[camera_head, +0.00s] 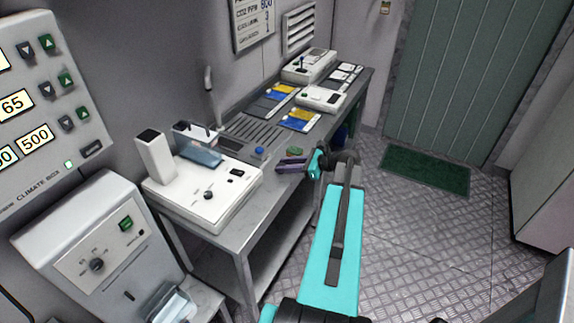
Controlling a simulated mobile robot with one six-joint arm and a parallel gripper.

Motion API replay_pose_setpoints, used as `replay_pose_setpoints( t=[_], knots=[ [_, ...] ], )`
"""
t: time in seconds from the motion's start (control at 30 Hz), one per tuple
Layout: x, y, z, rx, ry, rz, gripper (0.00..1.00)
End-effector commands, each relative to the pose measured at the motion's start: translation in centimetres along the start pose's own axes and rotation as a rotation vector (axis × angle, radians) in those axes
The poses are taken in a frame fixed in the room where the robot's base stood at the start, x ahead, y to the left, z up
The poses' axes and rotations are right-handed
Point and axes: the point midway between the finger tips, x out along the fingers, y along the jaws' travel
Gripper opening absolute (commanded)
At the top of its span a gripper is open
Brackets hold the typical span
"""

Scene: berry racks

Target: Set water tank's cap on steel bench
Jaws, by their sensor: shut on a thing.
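The steel bench (231,236) runs from the middle left to the back, with a grey top and a lower shelf. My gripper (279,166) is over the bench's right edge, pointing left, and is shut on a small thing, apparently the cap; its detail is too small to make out. A small round blue thing (259,152) shows just left of the jaws, and I cannot tell whether it touches them. A clear bluish tank (201,155) stands on the white device (208,205) at the bench's near end; I cannot tell whether it is the water tank.
A slotted grey panel (253,133), flat blue and yellow packs (300,119) and white devices (320,99) take up the bench farther back. A white unit (92,240) stands at the left. The metal floor at the right is clear up to a green mat (426,170).

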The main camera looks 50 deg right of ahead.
Motion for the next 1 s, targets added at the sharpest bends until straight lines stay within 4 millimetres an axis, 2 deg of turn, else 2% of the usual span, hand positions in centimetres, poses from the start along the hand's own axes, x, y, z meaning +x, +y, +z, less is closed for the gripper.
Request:
replay_pose_setpoints(
  t=[0.1, 0.13, 0.23, 0.67, 0.87, 1.0],
  knots=[
    [0.1, 0.0, -0.2, 0.000, 0.000, 0.000, 0.07],
    [0.1, 0.0, -0.2, 0.000, 0.000, 0.000, 0.30],
    [0.1, 0.0, -0.2, 0.000, 0.000, 0.000, 0.47],
    [-0.1, 0.0, 0.1, 0.000, 0.000, 0.000, 0.47],
    [-1.6, 0.0, -0.1, 0.000, 0.000, -0.001, 0.47],
    [-3.6, 0.0, -0.2, 0.000, 0.001, -0.002, 0.47]
  ],
)
